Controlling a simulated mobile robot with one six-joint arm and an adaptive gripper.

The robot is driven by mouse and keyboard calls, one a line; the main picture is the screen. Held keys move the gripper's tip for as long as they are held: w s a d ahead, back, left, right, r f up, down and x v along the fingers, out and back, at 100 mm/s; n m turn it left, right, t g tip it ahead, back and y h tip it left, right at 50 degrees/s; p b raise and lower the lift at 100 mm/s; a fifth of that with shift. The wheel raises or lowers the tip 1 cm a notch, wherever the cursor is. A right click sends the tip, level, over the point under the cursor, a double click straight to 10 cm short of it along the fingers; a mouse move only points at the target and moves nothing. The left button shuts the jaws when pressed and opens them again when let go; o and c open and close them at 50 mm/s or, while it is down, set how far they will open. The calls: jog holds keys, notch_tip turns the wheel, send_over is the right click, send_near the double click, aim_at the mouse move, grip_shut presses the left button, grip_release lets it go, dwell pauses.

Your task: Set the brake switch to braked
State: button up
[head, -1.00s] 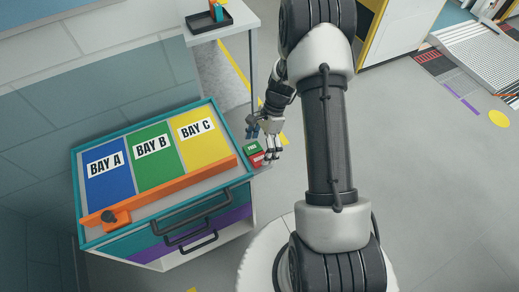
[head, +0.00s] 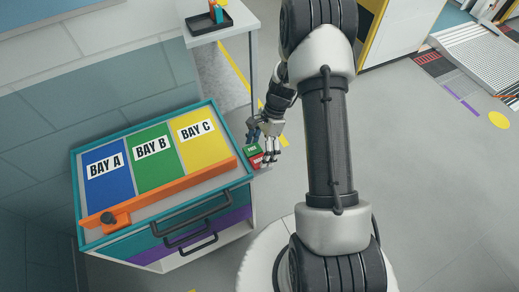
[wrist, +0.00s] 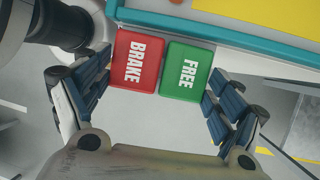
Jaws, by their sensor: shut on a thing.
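The brake switch has a red BRAKE half (wrist: 138,61) and a green FREE half (wrist: 187,71), side by side in the wrist view. In the head view it shows small and partly covered by my fingers, with the green part (head: 251,149) farther back and the red part (head: 256,161) nearer. It sits at the right side of the cart (head: 88,238). My gripper (head: 261,147) is at the switch, its two blue-padded fingers on either side of it, also in the wrist view (wrist: 160,95). It is shut on the switch. Which way the switch is tilted I cannot tell.
The cart top has blue, green and yellow bays, an orange bar (head: 170,192) and dark drawer handles. A table with a black tray (head: 209,24) stands behind.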

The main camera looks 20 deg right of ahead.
jog(key=t+b, duration=0.2)
jog(key=shift+s+f+b, duration=0.15)
jog(key=shift+f+b, duration=0.05)
jog(key=shift+b, duration=0.2)
jog(key=shift+s+r+n+t+b, duration=0.2)
jog(key=shift+n+t+b, duration=0.1)
jog(key=shift+t+b, duration=0.15)
jog(key=o, duration=0.9)
jog(key=v, duration=1.2)
jog(key=shift+w+r, duration=0.1)
jog(key=shift+w, duration=0.05)
